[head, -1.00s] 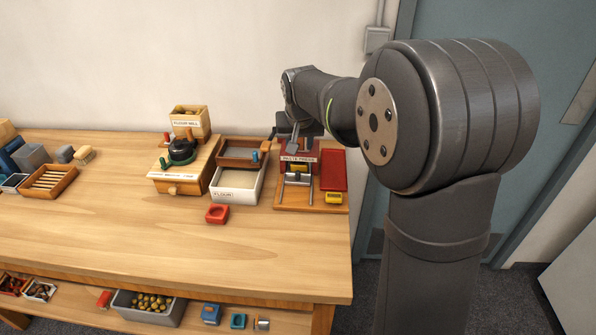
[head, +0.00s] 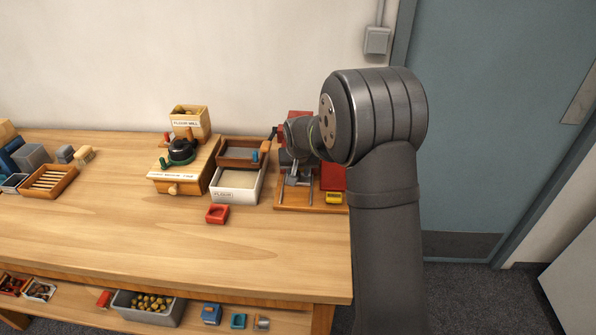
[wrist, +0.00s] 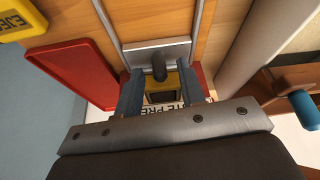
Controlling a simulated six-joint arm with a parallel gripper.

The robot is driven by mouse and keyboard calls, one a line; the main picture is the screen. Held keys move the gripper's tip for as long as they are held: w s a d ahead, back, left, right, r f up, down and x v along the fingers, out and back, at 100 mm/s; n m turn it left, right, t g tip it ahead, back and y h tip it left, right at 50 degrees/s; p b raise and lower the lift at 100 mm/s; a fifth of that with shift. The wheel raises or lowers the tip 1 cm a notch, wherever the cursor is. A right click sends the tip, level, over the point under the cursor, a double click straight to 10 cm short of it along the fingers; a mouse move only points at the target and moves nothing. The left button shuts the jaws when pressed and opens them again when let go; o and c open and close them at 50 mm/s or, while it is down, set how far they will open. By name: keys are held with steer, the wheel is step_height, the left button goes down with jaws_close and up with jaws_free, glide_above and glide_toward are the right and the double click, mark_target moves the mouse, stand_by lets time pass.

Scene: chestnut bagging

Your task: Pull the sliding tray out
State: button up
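The paste press stands on a wooden base (head: 292,207) at the table's right end, mostly hidden by my arm in the head view. A yellow block (wrist: 163,83) with a dark recess sits behind the plate. My gripper (wrist: 159,76) is open, one finger on each side of the knob. Gaps show between the knob and both fingers. In the head view my gripper (head: 293,168) is at the tray's front.
A red lidless tray (wrist: 65,68) lies beside the press, and a yellow eject block (head: 333,198) is near it. The white flour box (head: 236,196) stands left of the press. A small red mould (head: 217,214) lies in front.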

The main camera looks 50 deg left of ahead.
jaws_close()
steer(key=s+d, duration=0.6)
steer(key=shift+s+d, duration=0.65)
steer(key=shift+f, duration=0.1)
jaws_free()
steer(key=v, duration=1.7)
steer(key=shift+r, duration=0.3)
